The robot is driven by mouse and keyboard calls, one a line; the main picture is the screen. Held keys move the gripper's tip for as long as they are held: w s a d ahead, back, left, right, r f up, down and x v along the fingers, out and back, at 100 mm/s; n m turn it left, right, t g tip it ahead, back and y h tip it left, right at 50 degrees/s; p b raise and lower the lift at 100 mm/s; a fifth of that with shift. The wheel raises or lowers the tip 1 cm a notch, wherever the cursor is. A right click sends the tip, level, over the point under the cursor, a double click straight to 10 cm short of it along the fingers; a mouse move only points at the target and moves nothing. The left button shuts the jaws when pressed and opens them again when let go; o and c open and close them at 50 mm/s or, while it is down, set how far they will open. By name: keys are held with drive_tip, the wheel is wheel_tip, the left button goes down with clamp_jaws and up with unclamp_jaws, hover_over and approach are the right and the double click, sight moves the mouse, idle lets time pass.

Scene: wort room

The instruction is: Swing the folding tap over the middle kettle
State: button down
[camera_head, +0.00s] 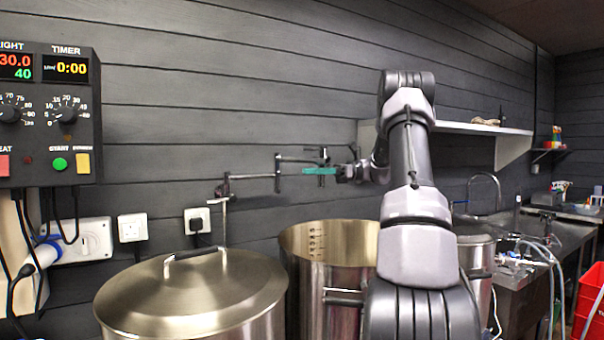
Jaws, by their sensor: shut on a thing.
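The folding tap (278,172) is a dark jointed pipe in front of the dark plank wall. The middle kettle (312,262) is open, steel, with level marks inside. My gripper (320,171) is small in view, above this kettle's opening in the picture, shut on the tap's right part beside a teal piece. The exact grip point is too small to make out. My arm hides the kettle's right side.
A lidded kettle (190,295) stands at left and another lidded kettle (475,245) at right, partly behind my arm. A control box (48,115) hangs at left. A shelf (480,128), a sink counter with hoses and red crates (590,300) are at right.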

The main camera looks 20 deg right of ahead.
drive_tip(key=w+d+n+g, duration=0.1)
drive_tip(key=w+d+g, duration=0.1)
drive_tip(key=d, duration=0.4)
idle(0.4)
drive_tip(key=c, duration=0.7)
unclamp_jaws()
drive_tip(key=shift+d, duration=0.1)
drive_tip(key=d, duration=1)
drive_tip(key=shift+s+d, duration=0.3)
drive_tip(key=shift+s, duration=0.1)
